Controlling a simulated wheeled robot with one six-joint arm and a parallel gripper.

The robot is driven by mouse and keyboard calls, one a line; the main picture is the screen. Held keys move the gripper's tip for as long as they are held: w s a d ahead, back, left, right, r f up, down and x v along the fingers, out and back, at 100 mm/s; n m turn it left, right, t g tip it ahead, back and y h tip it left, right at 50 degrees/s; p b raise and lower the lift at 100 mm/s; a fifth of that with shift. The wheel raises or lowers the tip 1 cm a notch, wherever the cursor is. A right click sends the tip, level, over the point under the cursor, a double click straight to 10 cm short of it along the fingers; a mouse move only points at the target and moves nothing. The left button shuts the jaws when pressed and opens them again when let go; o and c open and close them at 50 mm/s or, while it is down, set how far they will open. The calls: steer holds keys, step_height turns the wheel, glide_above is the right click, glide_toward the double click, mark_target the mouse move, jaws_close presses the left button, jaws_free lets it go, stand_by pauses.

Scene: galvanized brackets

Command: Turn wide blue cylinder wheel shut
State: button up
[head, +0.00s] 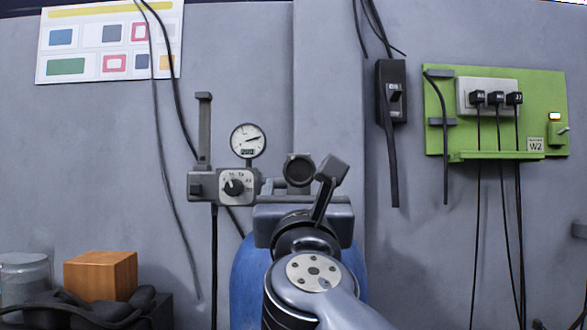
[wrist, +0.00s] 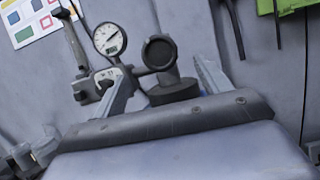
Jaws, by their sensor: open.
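The wide blue cylinder (head: 247,280) stands at lower centre in the head view, largely hidden behind my arm. A dark round wheel (head: 299,169) shows just above it, facing me. The wheel also shows in the wrist view (wrist: 159,52), on a grey valve body. My gripper (wrist: 161,68) is open, with one finger to the left of the wheel and one to the right in that picture. No finger clearly touches the wheel. In the head view my gripper (head: 302,188) is partly hidden by my own wrist.
A dial gauge (head: 248,141) and a grey box with a black knob (head: 234,187) are left of the wheel. A black switch box (head: 392,92) and a green socket panel (head: 545,95) hang at right. An orange block (head: 101,275) and a jar (head: 24,277) are lower left.

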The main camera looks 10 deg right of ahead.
mark_target(300, 173)
steer(key=p+x, duration=0.2)
steer(key=x, duration=0.6)
steer(key=shift+w, duration=0.2)
steer(key=shift+c, duration=0.4)
